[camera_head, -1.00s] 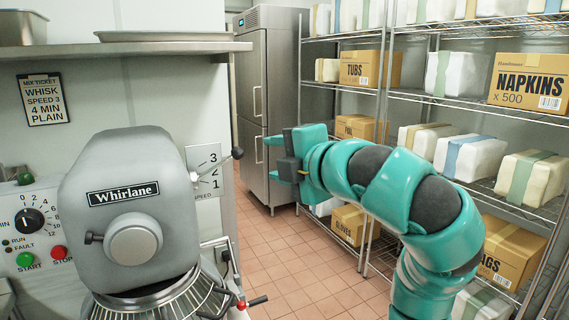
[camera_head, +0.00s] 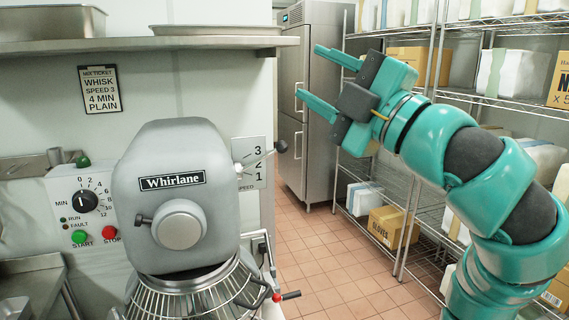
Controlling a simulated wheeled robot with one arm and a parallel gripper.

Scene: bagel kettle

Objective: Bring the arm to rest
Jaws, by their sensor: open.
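My gripper (camera_head: 319,80) is in the upper middle of the view. Its two teal fingers are spread apart and point up and left, with nothing between them. My arm reaches in from the lower right, bent and raised. The gripper is in front of the steel fridge (camera_head: 303,165) and apart from everything I can see.
A grey Whirlane mixer (camera_head: 178,205) with a wire bowl guard (camera_head: 195,292) stands at left, its speed lever (camera_head: 262,158) sticking out right. A steel shelf (camera_head: 140,46) with pans hangs above. Wire shelving (camera_head: 412,205) with boxes stands behind my arm. The tiled floor (camera_head: 315,245) between is clear.

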